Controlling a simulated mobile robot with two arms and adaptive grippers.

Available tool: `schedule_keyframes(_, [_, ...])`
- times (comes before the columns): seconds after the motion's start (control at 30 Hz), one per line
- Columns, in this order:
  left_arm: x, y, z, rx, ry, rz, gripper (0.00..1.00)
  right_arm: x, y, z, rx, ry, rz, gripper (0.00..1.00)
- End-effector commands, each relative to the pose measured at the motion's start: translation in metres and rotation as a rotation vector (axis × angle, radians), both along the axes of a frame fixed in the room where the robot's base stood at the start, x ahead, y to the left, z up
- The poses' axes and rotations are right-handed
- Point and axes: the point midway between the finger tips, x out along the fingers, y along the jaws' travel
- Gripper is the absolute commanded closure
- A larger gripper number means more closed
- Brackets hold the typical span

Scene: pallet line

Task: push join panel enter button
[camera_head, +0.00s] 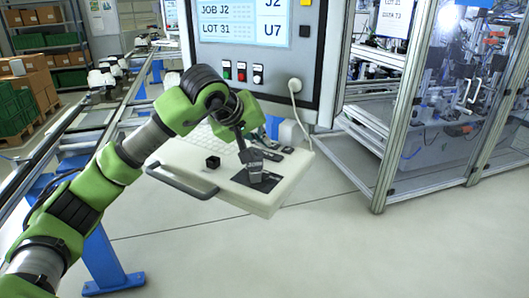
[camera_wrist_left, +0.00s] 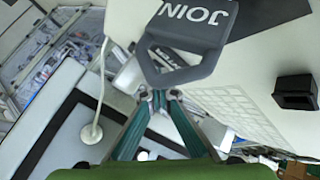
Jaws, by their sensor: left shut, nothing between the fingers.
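The join panel is a dark plate (camera_head: 254,181) on the slanted top of the white console, and its JOIN label (camera_wrist_left: 195,14) reads upside down in the left wrist view. A grey piece (camera_wrist_left: 190,68) with an opening stands at this plate; part of a second label shows behind it. I cannot make out the enter button, which may be hidden by the grey piece or my gripper. My left gripper (camera_head: 241,135) is shut and empty just above the panel. Its fingertips (camera_wrist_left: 160,98) appear close to the grey piece; I cannot tell whether they touch. My right gripper is not in view.
The console (camera_head: 287,190) has a front handle (camera_head: 178,184), a small black block (camera_head: 213,162) and a white keyboard (camera_wrist_left: 240,112). A screen cabinet (camera_head: 326,60) with several small switches rises behind. A glazed machine cell (camera_head: 440,110) stands right. Floor in front is clear.

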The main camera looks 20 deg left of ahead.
Motion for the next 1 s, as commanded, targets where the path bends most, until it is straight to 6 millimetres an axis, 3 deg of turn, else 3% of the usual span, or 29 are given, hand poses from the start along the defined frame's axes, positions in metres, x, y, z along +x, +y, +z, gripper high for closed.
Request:
schedule_keyframes(0.17, [0.0, 0.0, 0.004, 0.0, -0.001, 0.001, 1.0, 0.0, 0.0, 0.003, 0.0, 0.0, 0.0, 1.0])
schedule_keyframes(0.67, [0.0, 0.0, 0.05, 0.0, -0.002, 0.001, 1.0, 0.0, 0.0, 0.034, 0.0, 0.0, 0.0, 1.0])
schedule_keyframes(1.0, [0.0, 0.0, 0.05, 0.0, -0.001, 0.001, 1.0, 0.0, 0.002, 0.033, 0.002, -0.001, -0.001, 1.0])
